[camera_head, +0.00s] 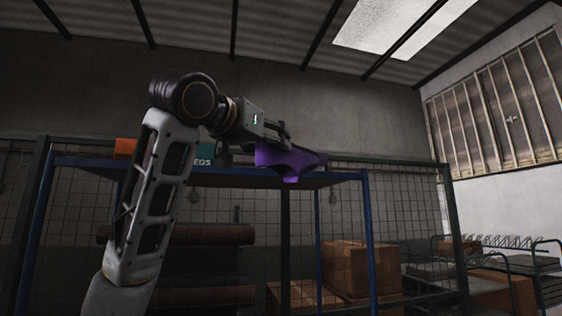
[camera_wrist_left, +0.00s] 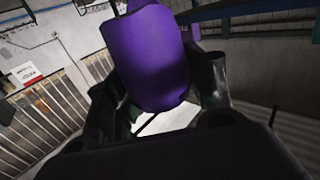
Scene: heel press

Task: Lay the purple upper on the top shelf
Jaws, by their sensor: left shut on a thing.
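The purple upper (camera_head: 290,160) is at the right front part of the top shelf (camera_head: 335,178) in the head view. My left gripper (camera_head: 285,138) reaches over the shelf from the left and is shut on the upper. In the left wrist view the upper (camera_wrist_left: 147,58) fills the space between the two fingers (camera_wrist_left: 165,95). Whether the upper touches the shelf board, I cannot tell. My right gripper does not show in either view.
An orange thing (camera_head: 125,148) and a teal box with lettering (camera_head: 203,161) are on the same shelf, partly behind my arm. Brown rolls (camera_head: 222,234) and cardboard boxes (camera_head: 348,267) are lower down. A wire mesh fence (camera_head: 408,205) stands behind. Metal racks (camera_head: 510,265) are at the right.

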